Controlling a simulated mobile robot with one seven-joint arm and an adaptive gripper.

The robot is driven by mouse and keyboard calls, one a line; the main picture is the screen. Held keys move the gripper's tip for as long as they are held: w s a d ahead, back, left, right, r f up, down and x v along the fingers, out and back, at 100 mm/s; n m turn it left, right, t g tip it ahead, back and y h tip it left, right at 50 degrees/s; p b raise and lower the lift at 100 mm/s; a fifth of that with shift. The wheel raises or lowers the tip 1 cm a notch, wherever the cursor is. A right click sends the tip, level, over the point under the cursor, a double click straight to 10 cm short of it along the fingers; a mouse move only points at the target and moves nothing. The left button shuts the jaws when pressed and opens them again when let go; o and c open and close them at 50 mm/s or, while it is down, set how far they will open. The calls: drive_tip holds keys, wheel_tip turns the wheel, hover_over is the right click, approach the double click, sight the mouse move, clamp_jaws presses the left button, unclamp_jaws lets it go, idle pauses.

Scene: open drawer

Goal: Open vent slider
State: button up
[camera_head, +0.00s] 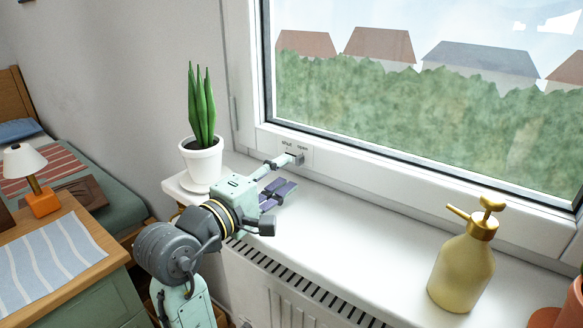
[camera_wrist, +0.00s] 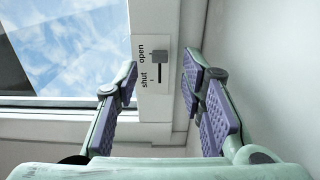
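The vent slider is a small grey knob (camera_wrist: 159,57) on a white label plate (camera_wrist: 144,81) marked "open" and "shut", set in the window frame. In the wrist view the knob stands at the "open" end of its dark slot, with the slot running toward "shut". The plate also shows in the head view (camera_head: 303,144), low on the frame, where the knob is hard to make out behind a fingertip. My gripper (camera_wrist: 160,67) is open, with its purple-padded fingers on either side of the slider. In the head view my gripper (camera_head: 288,172) is close to the frame; contact cannot be told.
A potted plant (camera_head: 202,158) stands on the white sill (camera_head: 340,210), just left of my gripper. A yellow pump bottle (camera_head: 462,268) stands farther right on the sill. The sill between is clear. A radiator (camera_head: 290,290) is below, and a wooden dresser (camera_head: 75,245) is at left.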

drive_tip(key=v, duration=0.7)
drive_tip(key=shift+s+a, duration=0.15)
drive_tip(key=shift+s, duration=0.05)
